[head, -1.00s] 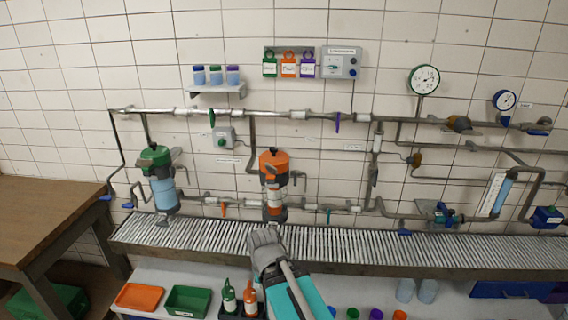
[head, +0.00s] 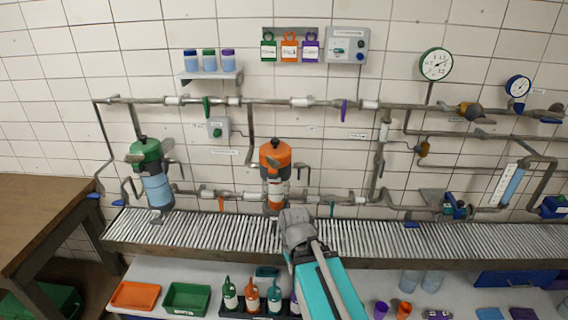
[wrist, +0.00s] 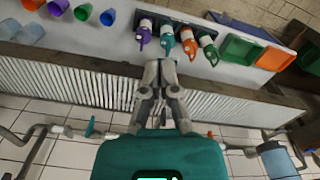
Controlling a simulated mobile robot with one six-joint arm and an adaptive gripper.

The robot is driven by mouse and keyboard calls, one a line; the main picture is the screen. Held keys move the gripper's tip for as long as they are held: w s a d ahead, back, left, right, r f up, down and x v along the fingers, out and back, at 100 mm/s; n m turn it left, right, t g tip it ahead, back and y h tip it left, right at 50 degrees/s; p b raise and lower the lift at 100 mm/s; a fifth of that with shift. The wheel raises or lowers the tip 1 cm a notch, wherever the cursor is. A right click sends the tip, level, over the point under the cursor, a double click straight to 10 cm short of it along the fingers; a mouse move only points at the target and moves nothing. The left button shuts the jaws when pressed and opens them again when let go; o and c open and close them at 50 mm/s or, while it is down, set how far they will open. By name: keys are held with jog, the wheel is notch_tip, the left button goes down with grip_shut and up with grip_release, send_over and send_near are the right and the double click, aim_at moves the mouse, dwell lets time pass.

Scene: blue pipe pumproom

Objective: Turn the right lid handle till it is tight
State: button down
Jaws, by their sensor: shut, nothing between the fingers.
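The right canister has an orange lid (head: 275,155) with a dark handle on top. It stands upright at the wall behind the slatted shelf. The left canister has a green lid (head: 146,153) and a blue body (head: 157,190). My gripper (wrist: 161,66) is shut and empty in the wrist view, its fingers pointing down over the shelf's front edge. In the head view my arm rises from the bottom, its end below and slightly right of the orange-lidded canister, apart from the lid. The fingertips are hidden there. The orange lid is not visible in the wrist view.
The slatted shelf (head: 400,236) runs along the wall. Pipes with coloured valves surround the canisters. Below, a white counter holds bottles (head: 253,296), an orange tray (head: 135,295), a green tray (head: 187,298) and cups (head: 381,310). A wooden table (head: 40,220) stands left.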

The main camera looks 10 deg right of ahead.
jog(key=w+d+r+m+t+y, duration=0.1)
jog(key=w+d+r+y, duration=0.15)
jog(key=w+y, duration=0.45)
jog(key=w+d+r+m+t+y, duration=0.1)
jog(key=w+d+r+m+y, duration=0.2)
jog(key=w, duration=0.7)
jog(key=w+d+r+t+y, duration=0.4)
jog(key=w+d+r+y, duration=0.3)
jog(key=d+r, duration=0.5)
jog(key=shift+w+r, duration=0.45)
jog(key=shift+w, duration=0.65)
jog(key=shift+a, duration=0.1)
